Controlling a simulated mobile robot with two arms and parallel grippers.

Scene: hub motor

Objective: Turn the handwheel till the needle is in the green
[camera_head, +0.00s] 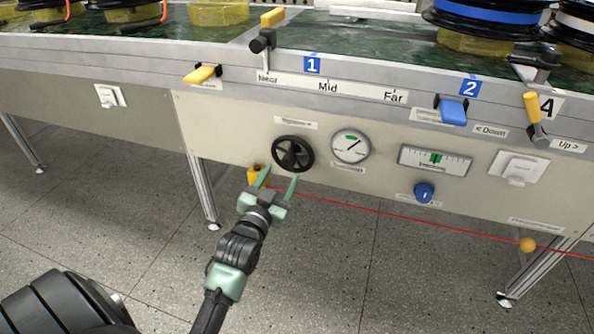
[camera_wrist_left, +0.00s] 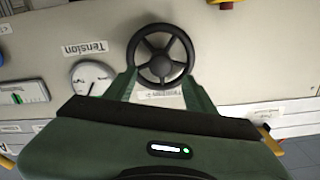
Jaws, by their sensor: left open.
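The black handwheel (camera_head: 292,154) is on the beige front panel, and it also shows in the left wrist view (camera_wrist_left: 160,55). The round tension gauge (camera_head: 351,146) is right of it, with a green mark at the top. Its dark needle points to the upper right, right of the green. The gauge also shows in the wrist view (camera_wrist_left: 92,78), partly hidden by my gripper. My left gripper (camera_head: 279,176) is open just below the handwheel. In the wrist view its green fingers (camera_wrist_left: 160,77) flank the wheel's near part; I cannot tell whether they touch it.
A red line with a yellow ball (camera_head: 527,244) runs along the panel's lower part. A yellow fitting (camera_head: 257,173) sits left of the gripper. A blue knob (camera_head: 424,193) and a second gauge (camera_head: 435,159) are to the right. The floor in front is clear.

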